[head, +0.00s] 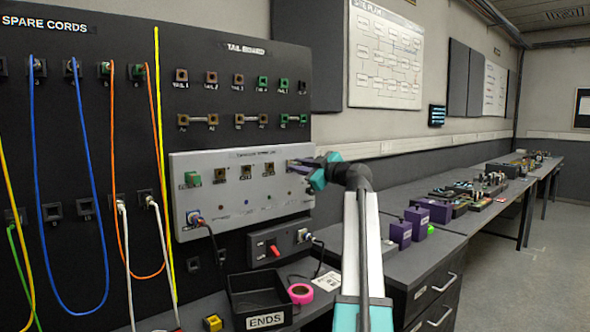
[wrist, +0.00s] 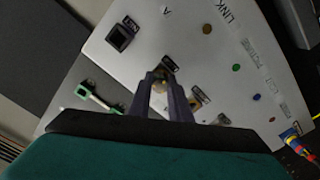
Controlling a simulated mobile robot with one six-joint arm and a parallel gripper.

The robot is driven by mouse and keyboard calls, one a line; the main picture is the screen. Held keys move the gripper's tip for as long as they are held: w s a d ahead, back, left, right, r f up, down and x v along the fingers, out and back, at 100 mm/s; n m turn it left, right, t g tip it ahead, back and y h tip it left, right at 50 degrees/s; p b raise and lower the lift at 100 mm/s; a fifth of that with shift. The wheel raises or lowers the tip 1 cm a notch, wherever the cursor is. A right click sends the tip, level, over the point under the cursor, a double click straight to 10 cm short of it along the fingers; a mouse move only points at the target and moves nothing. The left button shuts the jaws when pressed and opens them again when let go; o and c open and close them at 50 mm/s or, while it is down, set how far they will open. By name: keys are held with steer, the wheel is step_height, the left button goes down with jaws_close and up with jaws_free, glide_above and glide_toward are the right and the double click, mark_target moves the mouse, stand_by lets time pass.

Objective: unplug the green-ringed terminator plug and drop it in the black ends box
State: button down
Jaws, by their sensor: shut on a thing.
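My gripper (head: 303,162) is at the right end of the upper row of sockets on the pale wall panel (head: 240,205). In the wrist view its two fingers (wrist: 160,82) are shut on a small plug (wrist: 159,88) at the panel face. The fingers hide most of this plug, and I cannot make out a green ring on it. The black ends box (head: 262,306), labelled ENDS, stands open on the bench below the panel, left of my arm. A green connector (head: 192,178) sits at the left end of the same row.
A grey box with a red switch (head: 273,249) is mounted just above the ends box. A pink tape roll (head: 300,293) and a yellow block (head: 212,323) lie beside it. A multicoloured plug with a dark cable (head: 195,218) is at the panel's lower left. Purple blocks (head: 401,233) stand right of my arm.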

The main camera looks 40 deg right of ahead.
steer(key=shift+n+b, duration=2)
steer(key=shift+b, duration=2.65)
steer(key=shift+s, duration=0.3)
steer(key=shift+s+a+b, duration=0.15)
steer(key=shift+s+b, duration=0.45)
steer(key=shift+s, duration=1.4)
steer(key=shift+s, duration=0.1)
